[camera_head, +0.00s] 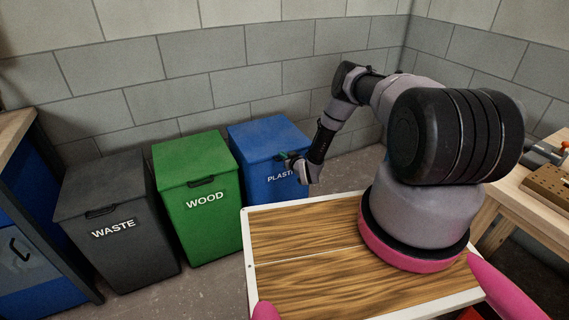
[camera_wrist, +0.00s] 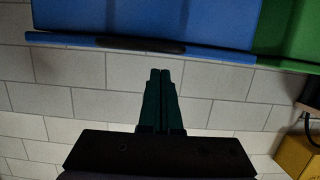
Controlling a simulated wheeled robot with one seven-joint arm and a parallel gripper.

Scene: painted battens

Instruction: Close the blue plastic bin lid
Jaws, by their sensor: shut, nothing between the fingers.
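The blue plastic bin (camera_head: 268,183) stands against the wall, right-most of three bins. Its lid (camera_head: 262,135) lies down over the bin and looks about level; I cannot tell whether a small gap is left at the front. In the wrist view the lid's front edge (camera_wrist: 80,40) with its dark handle (camera_wrist: 155,46) crosses the top of the picture. My gripper (camera_head: 284,156) is at the lid's front edge, partly over the PLASTIC label. Its teal fingers (camera_wrist: 160,72) are together and empty, with tips just short of the handle in the picture; contact cannot be told.
The green WOOD bin (camera_head: 203,210) and the grey WASTE bin (camera_head: 120,240) stand to the left, lids down. A white-rimmed wooden top (camera_head: 300,240) lies in front, under my arm's base. A workbench (camera_head: 530,205) is at right. A yellow object (camera_wrist: 300,155) shows in the wrist view.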

